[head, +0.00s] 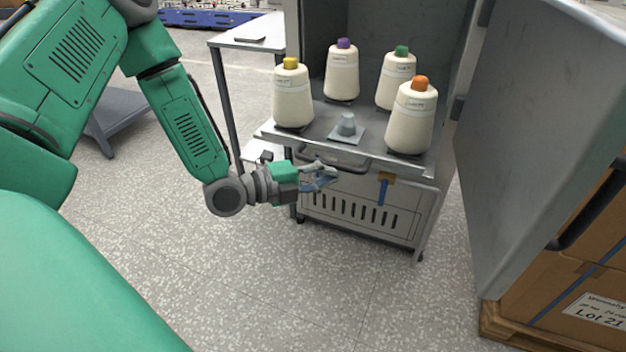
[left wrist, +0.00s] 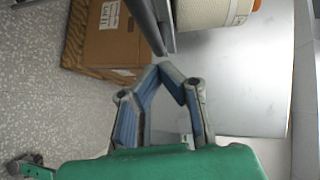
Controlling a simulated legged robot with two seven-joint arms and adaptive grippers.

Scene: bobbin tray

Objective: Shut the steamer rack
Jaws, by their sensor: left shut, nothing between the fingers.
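The steamer rack is a grey tray (head: 310,132) that sticks out of the open grey steamer chamber (head: 437,30). It carries several cream yarn cones with yellow (head: 292,98), purple (head: 342,75), green (head: 396,82) and orange (head: 411,120) tips, all upright. A dark bar handle (head: 350,163) runs along the front edge. My left gripper (head: 331,173) is shut and empty at the handle's left part, just below the tray edge; contact is unclear. Its closed fingers show in the left wrist view (left wrist: 165,78). My right gripper is out of view.
The large grey steamer door (head: 535,130) stands open at the right. Cardboard boxes (head: 570,290) on a pallet stand below it. A blue strap or lever (head: 383,190) hangs at the cabinet front. A white side table (head: 250,32) is behind left. Floor in front is clear.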

